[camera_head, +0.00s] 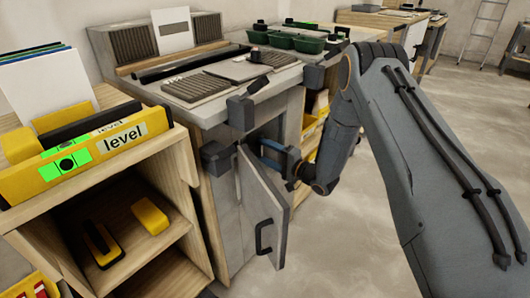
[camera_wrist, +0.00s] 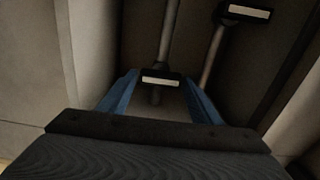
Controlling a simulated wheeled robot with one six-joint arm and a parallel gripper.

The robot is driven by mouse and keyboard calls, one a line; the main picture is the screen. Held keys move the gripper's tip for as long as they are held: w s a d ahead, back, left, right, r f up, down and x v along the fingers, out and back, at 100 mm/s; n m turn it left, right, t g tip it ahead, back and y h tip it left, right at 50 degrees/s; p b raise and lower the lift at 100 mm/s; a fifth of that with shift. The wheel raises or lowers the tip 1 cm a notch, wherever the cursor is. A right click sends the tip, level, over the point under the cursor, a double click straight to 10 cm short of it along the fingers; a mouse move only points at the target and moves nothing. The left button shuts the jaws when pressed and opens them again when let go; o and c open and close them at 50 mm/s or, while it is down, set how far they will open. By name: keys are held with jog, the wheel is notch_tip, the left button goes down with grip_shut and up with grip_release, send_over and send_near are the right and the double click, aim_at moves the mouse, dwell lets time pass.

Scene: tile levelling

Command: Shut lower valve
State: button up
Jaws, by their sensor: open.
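In the wrist view, two pipes with dark, white-marked valve handles show inside a dim cabinet. The nearer valve handle (camera_wrist: 161,82), lower in the picture, is between the blue fingers of my open gripper (camera_wrist: 160,92). I cannot tell whether the fingers touch it. The other valve handle (camera_wrist: 246,14) is at the upper right, outside the fingers. In the head view, my gripper (camera_head: 272,154) is at the cabinet opening, beside the open grey cabinet door (camera_head: 262,205). The valves are hidden there.
The open door, with its dark handle (camera_head: 263,237), stands out below my gripper. A grey worktop (camera_head: 215,112) with tiles and green trays (camera_head: 290,40) is above. A wooden shelf (camera_head: 180,170) with a yellow level (camera_head: 85,155) stands left. Floor is clear at right.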

jog(key=v, duration=0.7)
jog(key=shift+s+d+p, duration=0.25)
jog(key=shift+d+p, duration=0.1)
jog(key=shift+p, duration=0.05)
